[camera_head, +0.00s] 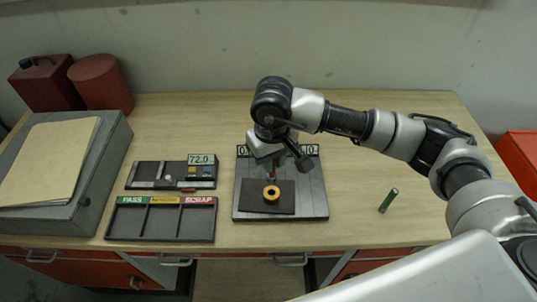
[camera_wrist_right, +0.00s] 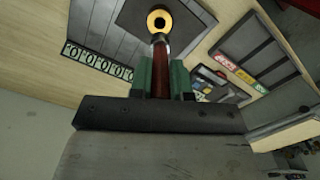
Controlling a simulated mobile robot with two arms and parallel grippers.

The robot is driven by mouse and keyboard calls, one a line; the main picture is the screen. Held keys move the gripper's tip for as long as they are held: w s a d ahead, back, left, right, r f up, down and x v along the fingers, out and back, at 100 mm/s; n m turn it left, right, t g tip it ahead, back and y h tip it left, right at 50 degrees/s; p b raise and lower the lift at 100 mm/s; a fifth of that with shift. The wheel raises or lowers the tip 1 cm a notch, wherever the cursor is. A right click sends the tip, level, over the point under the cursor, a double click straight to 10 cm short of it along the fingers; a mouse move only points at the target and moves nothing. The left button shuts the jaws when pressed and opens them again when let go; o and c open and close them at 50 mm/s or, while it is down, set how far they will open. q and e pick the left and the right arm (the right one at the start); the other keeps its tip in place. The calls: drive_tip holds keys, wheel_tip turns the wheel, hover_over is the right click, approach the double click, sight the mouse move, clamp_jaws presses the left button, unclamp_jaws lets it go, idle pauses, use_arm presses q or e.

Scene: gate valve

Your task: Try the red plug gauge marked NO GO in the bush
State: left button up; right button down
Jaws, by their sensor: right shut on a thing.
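My right gripper (camera_head: 272,162) is shut on the red plug gauge (camera_wrist_right: 161,70), which sits between its green finger pads. In the head view the red gauge (camera_head: 272,175) points down, just above and behind the bush. The bush (camera_head: 271,194) is a yellow ring on a dark pad on a grey plate (camera_head: 313,203). In the wrist view the bush (camera_wrist_right: 159,20) shows beyond the gauge's end, its hole uncovered. I cannot tell whether gauge and bush touch. The NO GO marking is not legible. My left gripper is not in view.
A green cylinder (camera_head: 388,200) lies on the table at right. A tray marked PASS and SCRAP (camera_head: 160,238) and a dark holder with a 72.0 display (camera_head: 201,159) stand left of the plate. A grey sloped box (camera_head: 112,160) is at far left.

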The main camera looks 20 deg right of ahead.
drive_tip(key=shift+s+d+f, duration=0.1)
drive_tip(key=shift+d+f, duration=0.15)
drive_tip(key=shift+f, duration=0.7)
drive_tip(key=f+b, duration=0.1)
drive_tip(key=f, duration=0.1)
drive_tip(key=shift+a+f+b, duration=0.25)
drive_tip(key=shift+f+b, duration=0.05)
drive_tip(key=shift+b, duration=0.05)
drive_tip(key=shift+f+b, duration=0.3)
drive_tip(key=shift+b, duration=0.2)
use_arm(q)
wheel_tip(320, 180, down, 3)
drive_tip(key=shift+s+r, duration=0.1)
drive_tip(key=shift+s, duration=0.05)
use_arm(e)
drive_tip(key=shift+d, duration=0.1)
use_arm(q)
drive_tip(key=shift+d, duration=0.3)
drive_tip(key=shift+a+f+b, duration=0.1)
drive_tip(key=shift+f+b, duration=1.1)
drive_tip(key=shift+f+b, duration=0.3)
drive_tip(key=shift+b, duration=0.05)
use_arm(e)
drive_tip(key=shift+f, duration=0.3)
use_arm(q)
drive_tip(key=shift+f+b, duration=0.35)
use_arm(e)
drive_tip(key=shift+r, duration=0.15)
